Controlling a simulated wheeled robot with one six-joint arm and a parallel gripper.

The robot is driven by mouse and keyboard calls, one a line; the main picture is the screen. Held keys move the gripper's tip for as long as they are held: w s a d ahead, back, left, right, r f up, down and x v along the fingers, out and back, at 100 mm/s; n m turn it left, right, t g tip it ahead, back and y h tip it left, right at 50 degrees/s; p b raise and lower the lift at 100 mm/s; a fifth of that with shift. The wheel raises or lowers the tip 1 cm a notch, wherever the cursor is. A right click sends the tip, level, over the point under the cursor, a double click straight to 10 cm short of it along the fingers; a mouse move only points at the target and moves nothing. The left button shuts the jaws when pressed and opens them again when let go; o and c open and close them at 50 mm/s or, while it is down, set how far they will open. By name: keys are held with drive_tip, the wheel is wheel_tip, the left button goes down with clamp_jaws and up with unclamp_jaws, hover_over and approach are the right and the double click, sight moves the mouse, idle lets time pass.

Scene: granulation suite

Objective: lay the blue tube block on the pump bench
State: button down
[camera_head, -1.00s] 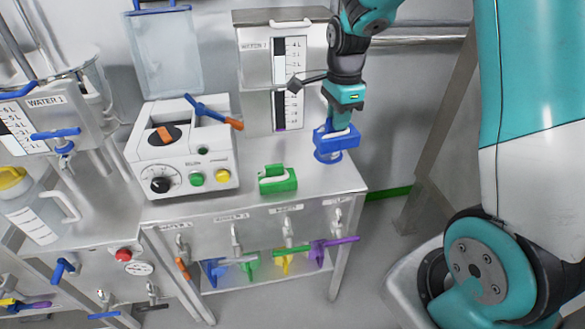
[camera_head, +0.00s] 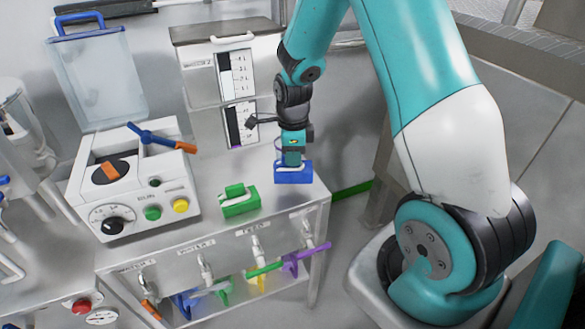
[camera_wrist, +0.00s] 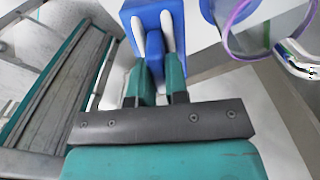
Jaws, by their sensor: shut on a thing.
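The blue tube block (camera_head: 293,172) is at the right rear end of the pump bench (camera_head: 290,205). My gripper (camera_head: 293,159) points down from above and is shut on the block. In the wrist view my gripper (camera_wrist: 154,42) has its two pale fingertips on either side of a raised middle part of the blue block (camera_wrist: 137,12). The block looks about level, at or just above the bench top; I cannot tell whether its underside touches. Its underside is hidden.
A green block (camera_head: 239,203) lies left of the blue one on the bench. The white pump box (camera_head: 130,185) stands further left. A panel with a scale (camera_head: 232,95) stands behind.

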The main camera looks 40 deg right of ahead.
sight(293, 170)
drive_tip(key=shift+f, duration=2.35)
drive_tip(key=shift+f, duration=0.15)
drive_tip(key=c, duration=1.1)
unclamp_jaws()
